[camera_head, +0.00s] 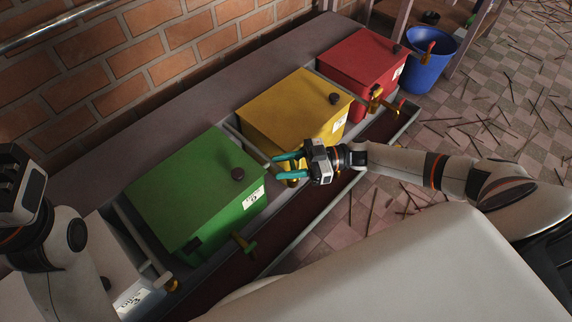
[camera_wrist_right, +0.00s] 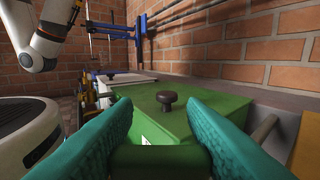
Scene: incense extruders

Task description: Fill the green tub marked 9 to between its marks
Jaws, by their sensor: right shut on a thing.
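Level marks and contents are hidden.
A yellow tub (camera_head: 295,105) and a red tub (camera_head: 362,65) stand further along, with brass taps over a dark trough (camera_head: 225,272). A blue bucket (camera_head: 430,65) is at the back right. A brick wall is behind; sticks litter the tiled floor.

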